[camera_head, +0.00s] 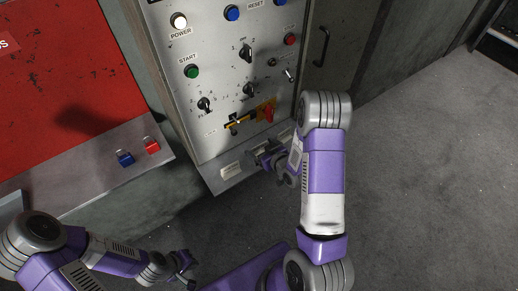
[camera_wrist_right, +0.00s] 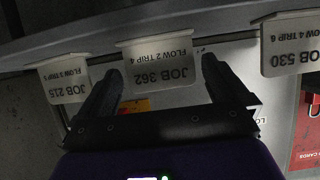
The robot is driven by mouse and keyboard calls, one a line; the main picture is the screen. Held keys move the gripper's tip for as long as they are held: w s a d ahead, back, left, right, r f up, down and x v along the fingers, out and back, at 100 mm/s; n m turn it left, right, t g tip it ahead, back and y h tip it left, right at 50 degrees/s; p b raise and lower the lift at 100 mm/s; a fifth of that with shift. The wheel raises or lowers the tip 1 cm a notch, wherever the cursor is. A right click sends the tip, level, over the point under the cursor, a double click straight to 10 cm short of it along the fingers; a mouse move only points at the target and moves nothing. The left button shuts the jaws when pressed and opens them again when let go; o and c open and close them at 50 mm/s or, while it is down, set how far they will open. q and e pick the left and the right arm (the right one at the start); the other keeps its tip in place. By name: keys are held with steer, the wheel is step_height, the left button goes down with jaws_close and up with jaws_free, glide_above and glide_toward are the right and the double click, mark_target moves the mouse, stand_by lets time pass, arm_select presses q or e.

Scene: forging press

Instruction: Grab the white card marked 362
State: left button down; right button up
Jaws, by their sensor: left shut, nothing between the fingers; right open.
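The white card marked JOB 362 (camera_wrist_right: 158,64) hangs from a grey ledge in the right wrist view, its print upside down. It reads FLOW 2 TRIP 4. My right gripper (camera_wrist_right: 162,68) is open, with one dark finger on each side of this card; I cannot tell how deep the card sits between them. In the head view my right gripper (camera_head: 266,156) is at the ledge under the control panel, and card 362 cannot be made out there. My left gripper (camera_head: 185,266) is shut and empty, low in the head view, away from the panel.
A card marked JOB 215 (camera_wrist_right: 65,82) hangs on the left and one marked JOB 530 (camera_wrist_right: 291,45) on the right in the wrist view. The grey control panel (camera_head: 222,75) has buttons and knobs. A red panel (camera_head: 60,80) is at the left. Floor at right is clear.

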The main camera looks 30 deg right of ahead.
mark_target(260, 147)
steer(key=x, duration=0.3)
steer(key=shift+w, duration=0.15)
steer(key=shift+c, duration=0.5)
steer(key=c, duration=0.8)
steer(key=shift+o, duration=0.2)
steer(key=shift+r, duration=0.2)
